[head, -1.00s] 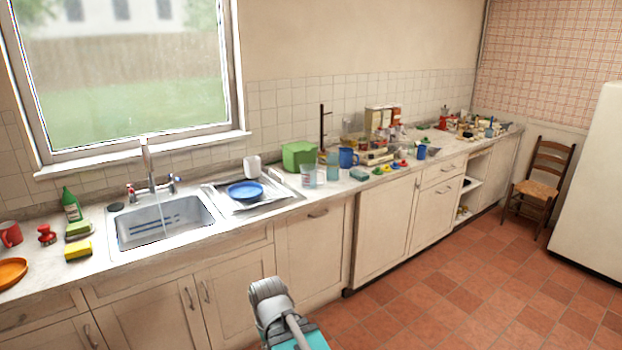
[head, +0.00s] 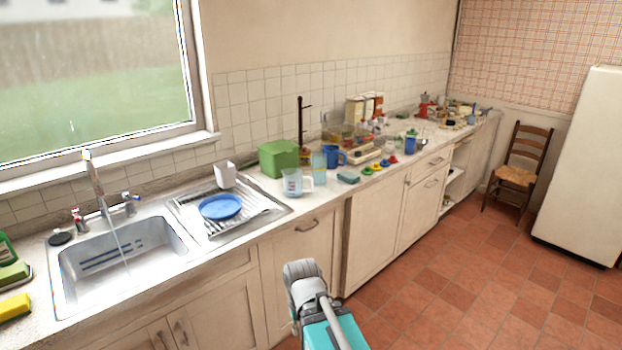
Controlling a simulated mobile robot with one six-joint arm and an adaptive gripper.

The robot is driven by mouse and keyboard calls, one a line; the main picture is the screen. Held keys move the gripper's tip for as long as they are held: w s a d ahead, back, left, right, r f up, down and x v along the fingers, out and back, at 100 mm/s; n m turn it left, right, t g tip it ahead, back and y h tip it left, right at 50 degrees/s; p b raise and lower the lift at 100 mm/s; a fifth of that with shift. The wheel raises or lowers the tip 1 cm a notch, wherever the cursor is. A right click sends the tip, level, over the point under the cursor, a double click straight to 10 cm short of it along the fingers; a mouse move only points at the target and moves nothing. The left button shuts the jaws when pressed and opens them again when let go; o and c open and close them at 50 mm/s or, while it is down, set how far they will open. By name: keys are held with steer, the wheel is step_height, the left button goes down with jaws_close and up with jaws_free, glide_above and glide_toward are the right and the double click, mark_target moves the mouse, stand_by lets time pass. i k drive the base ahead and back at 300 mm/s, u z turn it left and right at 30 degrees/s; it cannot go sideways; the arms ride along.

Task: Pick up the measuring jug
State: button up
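The measuring jug (head: 292,183) is a clear jug with red markings and a handle on its right side. It stands upright on the counter, just right of the drainer and in front of a green box (head: 279,158). A light blue tumbler (head: 319,166) stands behind it to the right. My arm shows at the bottom centre in grey and teal, below the counter front and well apart from the jug. My gripper's fingers cannot be made out.
The metal drainer (head: 258,210) holds a blue plate (head: 220,207). A blue mug (head: 333,156), a teal sponge (head: 348,177) and small coloured items crowd the counter to the right. A chair (head: 516,172) and a white fridge (head: 585,165) stand at the right. The tiled floor is clear.

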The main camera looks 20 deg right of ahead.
mark_target(293, 178)
steer(key=z, duration=0.3)
steer(key=i, duration=1.25)
steer(key=z, duration=0.1)
